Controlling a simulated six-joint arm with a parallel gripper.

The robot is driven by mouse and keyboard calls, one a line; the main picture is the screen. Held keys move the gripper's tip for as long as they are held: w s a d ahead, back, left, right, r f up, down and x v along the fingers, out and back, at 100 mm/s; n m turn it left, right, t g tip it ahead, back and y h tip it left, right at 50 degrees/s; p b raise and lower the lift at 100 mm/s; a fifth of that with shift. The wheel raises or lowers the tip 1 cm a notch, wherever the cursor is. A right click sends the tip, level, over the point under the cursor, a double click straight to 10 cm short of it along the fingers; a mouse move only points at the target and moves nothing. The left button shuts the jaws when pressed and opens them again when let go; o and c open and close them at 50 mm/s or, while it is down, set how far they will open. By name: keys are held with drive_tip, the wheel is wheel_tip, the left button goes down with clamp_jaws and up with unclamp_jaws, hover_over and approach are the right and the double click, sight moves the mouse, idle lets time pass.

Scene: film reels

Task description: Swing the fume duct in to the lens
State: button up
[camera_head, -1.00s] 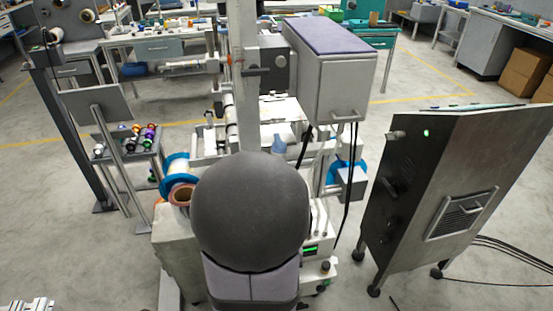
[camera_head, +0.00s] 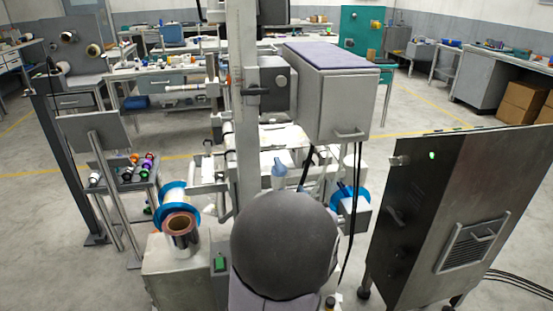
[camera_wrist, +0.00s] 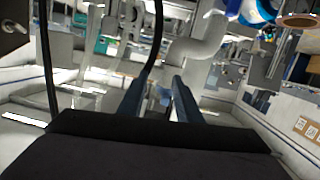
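My gripper (camera_wrist: 158,88) shows in the wrist view as two blue-grey fingers with a gap between them and nothing gripped. In the head view my dark round arm joint hides most of it; a small blue-grey tip (camera_head: 279,173) above the joint may be a finger. A pale curved pipe (camera_wrist: 205,42), possibly the fume duct, lies beyond and right of the fingers in the wrist view, apart from them. A grey bent tube (camera_head: 222,203), perhaps the same pipe, is beside the left blue reel in the head view. I cannot make out the lens.
A blue-flanged reel (camera_head: 172,192) and a copper-cored roll (camera_head: 180,228) stand left of my arm. A grey box (camera_head: 325,92) with hanging black cables overhangs the machine. A dark metal cabinet (camera_head: 435,215) stands right. Floor shows between the cabinet and machine.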

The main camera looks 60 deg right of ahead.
sight(277, 157)
drive_tip(key=r, duration=0.1)
drive_tip(key=w+r+t, duration=0.1)
drive_tip(key=r, duration=0.1)
drive_tip(key=a+r+t, duration=0.1)
drive_tip(key=shift+w+r+h, duration=0.3)
drive_tip(key=shift+h, duration=0.1)
drive_tip(key=shift+w+d, duration=0.1)
drive_tip(key=shift+d, duration=0.05)
drive_tip(key=p+x, duration=0.1)
drive_tip(key=x, duration=1)
drive_tip(key=shift+w+d, duration=0.2)
drive_tip(key=shift+w, duration=0.1)
clamp_jaws()
